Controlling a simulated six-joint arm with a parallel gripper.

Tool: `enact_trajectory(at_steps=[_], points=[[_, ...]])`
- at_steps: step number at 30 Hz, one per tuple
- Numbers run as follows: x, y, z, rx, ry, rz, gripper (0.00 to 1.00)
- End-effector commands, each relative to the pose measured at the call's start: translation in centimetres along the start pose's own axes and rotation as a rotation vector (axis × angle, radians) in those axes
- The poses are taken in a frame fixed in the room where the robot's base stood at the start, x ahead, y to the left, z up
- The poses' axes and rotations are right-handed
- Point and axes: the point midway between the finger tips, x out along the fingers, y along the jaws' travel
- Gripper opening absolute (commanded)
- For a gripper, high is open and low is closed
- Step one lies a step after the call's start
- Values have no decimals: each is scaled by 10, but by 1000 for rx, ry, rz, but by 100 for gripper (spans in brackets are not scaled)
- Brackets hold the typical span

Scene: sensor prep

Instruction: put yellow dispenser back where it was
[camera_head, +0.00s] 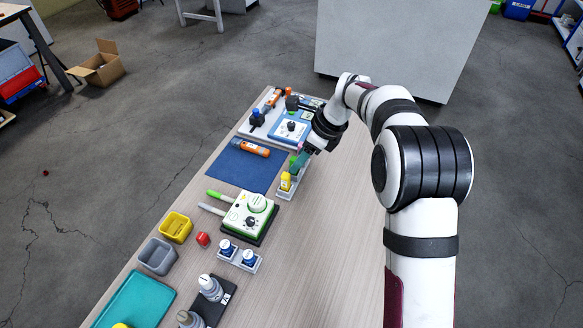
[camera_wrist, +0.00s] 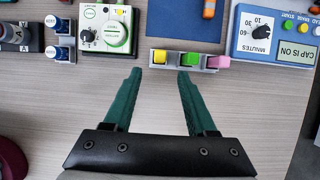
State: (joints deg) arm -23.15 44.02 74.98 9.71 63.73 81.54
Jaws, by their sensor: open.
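The yellow dispenser (camera_head: 285,181) stands upright in the near end of a small light-grey rack (camera_head: 282,194) on the table. From above, in the wrist view, the yellow dispenser (camera_wrist: 159,57) is at the left of the rack (camera_wrist: 171,67), with a green dispenser (camera_wrist: 188,59) in the middle and a pink one (camera_wrist: 218,61) at the right. My gripper (camera_wrist: 172,72), with dark green fingers, is open and empty, its fingertips by the rack's edge below the yellow and green dispensers. In the head view my gripper (camera_head: 301,162) partly hides the rack's far end.
A blue mat (camera_head: 240,166) with an orange tool (camera_head: 250,148) lies left of the rack. A white-green stirrer device (camera_head: 252,212) stands nearer, and a blue timer box (camera_head: 291,128) stands beyond. Bare tabletop (camera_head: 330,200) lies to the right.

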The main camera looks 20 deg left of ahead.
Motion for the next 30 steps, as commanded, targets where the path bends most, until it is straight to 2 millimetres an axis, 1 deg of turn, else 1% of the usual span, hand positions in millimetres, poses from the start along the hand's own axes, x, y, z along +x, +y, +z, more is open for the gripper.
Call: enact_trajectory(at_steps=[1,6,7,8,10,11,12,13,14,15,17,18,21,24,25,27,30], points=[[-5,0,0,0,0,-2,57],[-12,1,-1,-4,2,0,57],[-16,2,-2,-14,3,-2,57],[-24,5,-6,-32,7,-4,57],[-57,19,-22,-122,27,-11,57],[-76,31,-33,-178,40,-12,57],[-103,52,-50,-269,62,-10,57],[-122,72,-65,-342,80,-6,57],[-140,94,-80,-419,99,0,57],[-159,125,-100,-519,123,12,57],[-177,176,-129,-667,157,38,57],[-184,208,-145,-757,175,58,57],[-183,274,-177,-939,206,108,57],[-176,310,-193,-1043,216,143,57],[-174,315,-195,-1061,218,149,57],[-172,321,-198,-1081,219,157,57],[-172,322,-198,-1084,218,159,57]])
